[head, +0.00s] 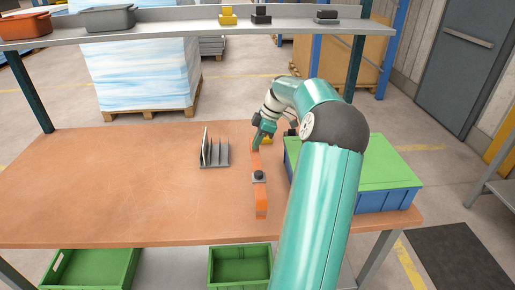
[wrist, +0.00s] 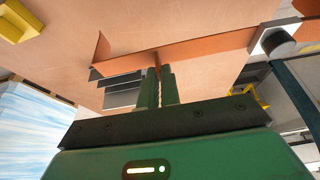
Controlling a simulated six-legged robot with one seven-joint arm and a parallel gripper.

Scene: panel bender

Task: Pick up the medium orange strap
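The orange strap (head: 261,203) is a long narrow strip on the table, running away from me, with a dark block on its middle. My gripper (head: 257,140) points down at its far end. In the wrist view the strap (wrist: 210,48) crosses behind the fingertips, with one end bent up at the left. My gripper's green fingers (wrist: 160,75) are close together, with a thin orange part of the strap between them. The strap appears to rest on the table. I cannot tell its size from other straps, as none is visible.
Grey upright plates (head: 213,157) stand left of the strap. A blue crate with a green top (head: 375,165) is on the right, close to my arm. A shelf (head: 165,33) spans the back. The table's left side (head: 90,185) is clear. Green bins (head: 240,266) sit below.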

